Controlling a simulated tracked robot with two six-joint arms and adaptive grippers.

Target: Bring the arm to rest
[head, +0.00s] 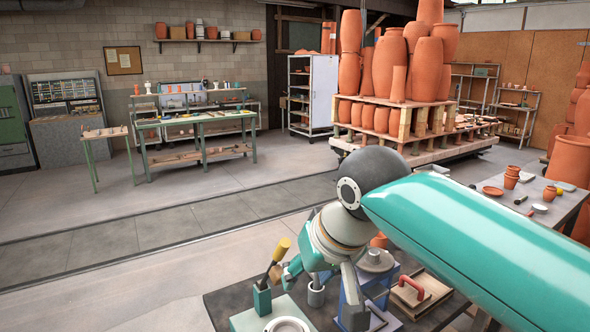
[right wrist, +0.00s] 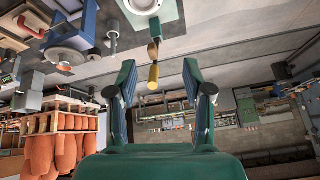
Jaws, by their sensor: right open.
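My right arm, a teal link with a dark joint, reaches in from the right in the head view. Its gripper (head: 318,290) points down over the dark work surface. In the right wrist view the two fingers (right wrist: 163,85) stand wide apart with nothing clamped between them. A yellow-handled tool (head: 281,250) leans up out of a small teal holder (head: 262,300), left of the gripper. The tool also shows in the right wrist view (right wrist: 153,74), beyond the fingertips in the gap. My left gripper is not in view.
A wooden board with a red handle (head: 410,291) lies right of the gripper. A grey round-topped piece (head: 376,260) stands close behind it. Open floor lies to the left.

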